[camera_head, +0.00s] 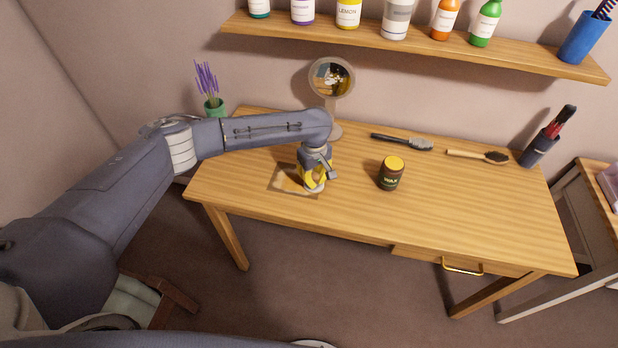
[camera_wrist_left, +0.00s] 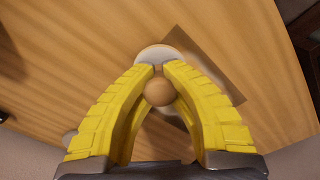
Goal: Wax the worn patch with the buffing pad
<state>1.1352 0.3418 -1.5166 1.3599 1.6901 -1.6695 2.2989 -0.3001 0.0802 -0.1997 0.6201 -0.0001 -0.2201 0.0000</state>
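The worn patch (camera_head: 284,184) is a brown rectangle with a paler area on the left part of the table; it also shows in the left wrist view (camera_wrist_left: 222,77). My left gripper (camera_head: 314,183), with yellow fingers, points down over its right side. In the left wrist view the fingers (camera_wrist_left: 160,66) are closed around the round wooden knob of the buffing pad (camera_wrist_left: 158,92). The pad's white disc shows just beyond the fingertips, low at the patch; I cannot tell whether it touches. The wax jar (camera_head: 390,174), brown with a yellow top, stands upright to the right. My right gripper is out of view.
A round mirror (camera_head: 332,78) stands behind my left gripper. Two brushes (camera_head: 402,142) (camera_head: 478,156) and a dark cup (camera_head: 538,150) lie or stand toward the back right. A shelf (camera_head: 420,46) with bottles hangs above. The table's front right is clear.

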